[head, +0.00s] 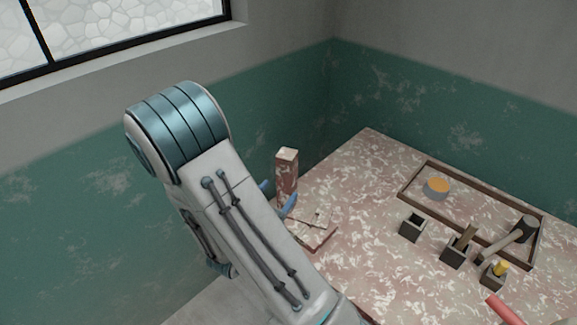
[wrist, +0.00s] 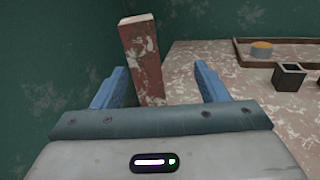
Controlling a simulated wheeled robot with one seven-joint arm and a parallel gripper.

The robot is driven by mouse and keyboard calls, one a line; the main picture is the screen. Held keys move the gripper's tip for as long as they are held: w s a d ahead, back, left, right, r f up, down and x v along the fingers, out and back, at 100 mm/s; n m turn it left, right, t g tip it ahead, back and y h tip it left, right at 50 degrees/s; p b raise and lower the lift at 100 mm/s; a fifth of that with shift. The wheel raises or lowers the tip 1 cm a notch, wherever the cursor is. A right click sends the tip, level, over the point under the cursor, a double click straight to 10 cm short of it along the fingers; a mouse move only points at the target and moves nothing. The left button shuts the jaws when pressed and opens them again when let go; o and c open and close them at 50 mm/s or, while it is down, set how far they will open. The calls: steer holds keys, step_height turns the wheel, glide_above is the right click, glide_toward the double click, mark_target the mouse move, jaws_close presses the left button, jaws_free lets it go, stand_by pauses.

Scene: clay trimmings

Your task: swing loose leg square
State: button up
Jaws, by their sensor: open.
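The leg is a square post in mottled red-brown and white (head: 287,172). It stands up at the left corner region of a table of the same mottled finish (head: 365,215). In the wrist view the leg (wrist: 141,55) leans slightly, its top toward the left. My gripper (head: 276,197) is open, its blue fingers near the lower part of the leg. In the wrist view my gripper (wrist: 162,84) has the leg showing between its fingers, closer to the left one, with no clear contact. The leg's foot is hidden behind my gripper.
A low mottled piece (head: 318,238) lies beside the leg. A dark-rimmed tray (head: 408,192) holds an orange-topped tin (head: 436,188) and a hammer (head: 522,234). Small dark square holders (head: 412,228) stand in front. A red rod (head: 503,309) is at lower right. Green walls stand close behind.

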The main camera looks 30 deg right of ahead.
mark_target(289, 164)
steer(key=shift+n+t+y, duration=0.5)
steer(key=shift+n+t, duration=0.3)
steer(key=shift+n, duration=0.1)
steer(key=x, duration=0.4)
steer(key=w+p+x, duration=0.1)
steer(key=x, duration=0.4)
steer(key=a+f+p+x, duration=0.1)
steer(key=x, duration=0.3)
steer(key=shift+w+d+f, duration=0.1)
steer(key=shift+w, duration=0.3)
